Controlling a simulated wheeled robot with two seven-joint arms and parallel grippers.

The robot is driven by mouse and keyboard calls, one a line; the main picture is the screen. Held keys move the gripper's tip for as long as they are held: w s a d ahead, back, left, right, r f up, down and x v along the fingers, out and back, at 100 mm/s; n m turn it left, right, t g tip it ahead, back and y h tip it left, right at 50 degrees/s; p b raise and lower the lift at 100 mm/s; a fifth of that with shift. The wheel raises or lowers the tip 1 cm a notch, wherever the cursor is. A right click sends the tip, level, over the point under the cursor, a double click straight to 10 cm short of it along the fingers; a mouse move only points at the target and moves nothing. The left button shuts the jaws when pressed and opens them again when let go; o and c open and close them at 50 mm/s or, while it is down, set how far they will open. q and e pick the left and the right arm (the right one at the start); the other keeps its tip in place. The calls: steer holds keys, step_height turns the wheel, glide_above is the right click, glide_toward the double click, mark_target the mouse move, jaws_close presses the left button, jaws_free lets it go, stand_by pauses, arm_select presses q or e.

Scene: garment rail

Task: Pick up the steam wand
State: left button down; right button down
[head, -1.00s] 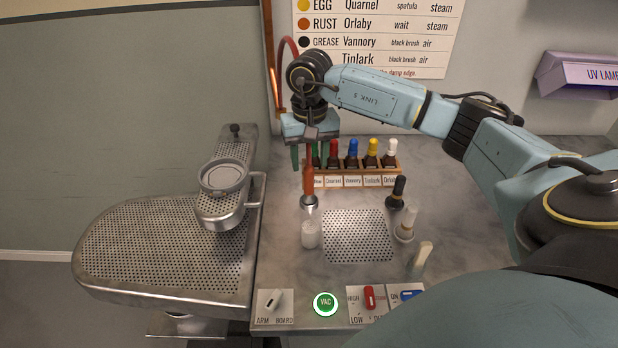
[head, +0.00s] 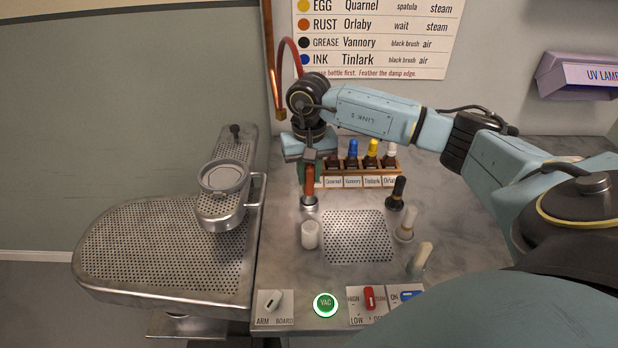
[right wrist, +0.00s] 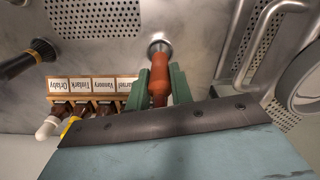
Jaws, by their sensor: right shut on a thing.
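The steam wand (head: 309,186) has an orange-brown handle and stands upright with its lower end in a round metal holder (head: 309,203) on the worktop. It also shows in the right wrist view (right wrist: 159,88), between my two green fingers. My right gripper (head: 308,172) is shut on the handle from above; its body hides the handle's top in the head view. My left gripper is in neither current view.
A wooden rack (head: 360,180) of colour-capped bottles stands just behind and right of the wand. A perforated pressing board (head: 150,245) is at left.

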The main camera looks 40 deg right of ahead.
step_height(320, 180, up, 10)
steer(key=shift+r, duration=0.1)
stand_by(0.4)
